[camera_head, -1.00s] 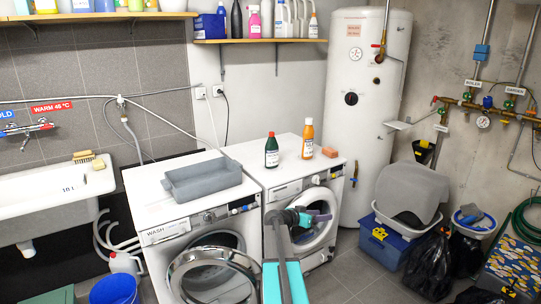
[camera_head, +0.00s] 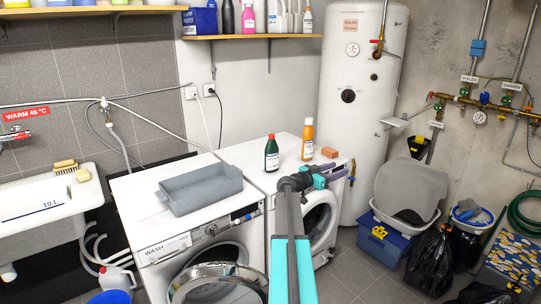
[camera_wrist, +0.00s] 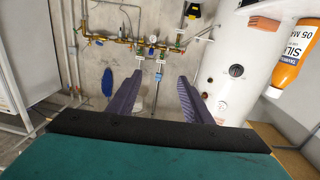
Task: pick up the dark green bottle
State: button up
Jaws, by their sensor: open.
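The dark green bottle (camera_head: 271,157), with a red cap and a white label, stands upright on top of the right washing machine (camera_head: 262,185) in the head view. An orange bottle (camera_head: 307,142) stands just right of it and also shows at the upper right of the wrist view (camera_wrist: 296,58). My gripper (camera_head: 338,171) is at about the front edge of the machine top, to the right of the green bottle in the picture and apart from it. Its purple fingers are open and empty in the wrist view (camera_wrist: 161,78). The green bottle is not in the wrist view.
A brick-coloured block (camera_head: 329,152) lies right of the orange bottle. A grey tray (camera_head: 200,190) sits on the left washing machine. A white boiler (camera_head: 362,110) stands behind to the right. A shelf with bottles (camera_head: 260,37) hangs above.

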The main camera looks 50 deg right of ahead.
aim_at(272, 150)
jog(key=u, duration=0.05)
jog(key=i, duration=1.45)
